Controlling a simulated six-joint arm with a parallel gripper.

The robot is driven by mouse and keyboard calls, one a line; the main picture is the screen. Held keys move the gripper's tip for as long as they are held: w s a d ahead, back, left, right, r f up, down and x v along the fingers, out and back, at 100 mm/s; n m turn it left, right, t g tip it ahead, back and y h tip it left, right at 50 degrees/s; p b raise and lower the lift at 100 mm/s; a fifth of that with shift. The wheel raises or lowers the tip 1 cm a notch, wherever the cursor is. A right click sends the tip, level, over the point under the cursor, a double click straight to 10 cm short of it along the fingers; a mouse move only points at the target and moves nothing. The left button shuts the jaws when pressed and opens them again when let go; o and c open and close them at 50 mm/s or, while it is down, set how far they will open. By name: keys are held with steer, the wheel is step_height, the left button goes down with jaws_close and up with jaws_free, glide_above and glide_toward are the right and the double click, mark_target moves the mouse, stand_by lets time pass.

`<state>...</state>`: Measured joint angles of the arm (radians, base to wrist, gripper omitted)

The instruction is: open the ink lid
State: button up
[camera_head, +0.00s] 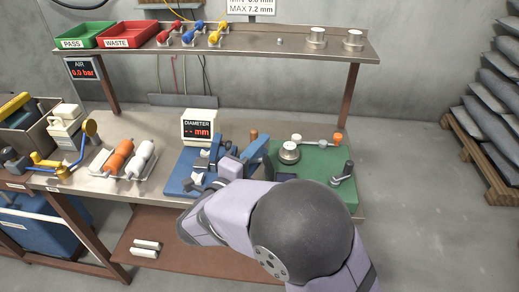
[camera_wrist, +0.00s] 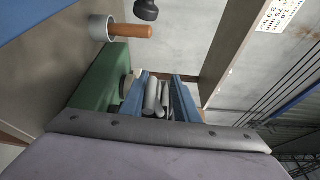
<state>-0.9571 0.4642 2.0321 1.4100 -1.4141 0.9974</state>
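The green machine (camera_head: 317,170) stands at the right of the bench. A round metal cap (camera_head: 289,152) sits on its top at the left. I cannot tell for certain which part is the ink lid. In the wrist view a metal cup with an orange-brown handle (camera_wrist: 129,31) shows above the green body (camera_wrist: 100,82), apart from my fingers. My gripper (camera_wrist: 165,92) has its two blue fingers apart. Grey cylinders show between or behind them, with no clear grip. In the head view my wrist hides part of the gripper and the machine's front left.
The blue diameter gauge (camera_head: 185,180) is just left. A tray of spools (camera_head: 126,160) lies further left. A shelf (camera_head: 250,42) overhangs the back.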

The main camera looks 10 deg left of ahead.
steer(key=shift+s, duration=0.1)
steer(key=b+v, duration=0.1)
steer(key=v, duration=0.6)
steer(key=shift+b, duration=0.4)
steer(key=shift+s+a, duration=0.1)
steer(key=shift+s+a, duration=0.1)
steer(key=b+v, duration=0.1)
steer(key=v, duration=0.7)
steer(key=shift+f+b, duration=0.35)
steer(key=shift+b, duration=0.05)
stand_by(1.0)
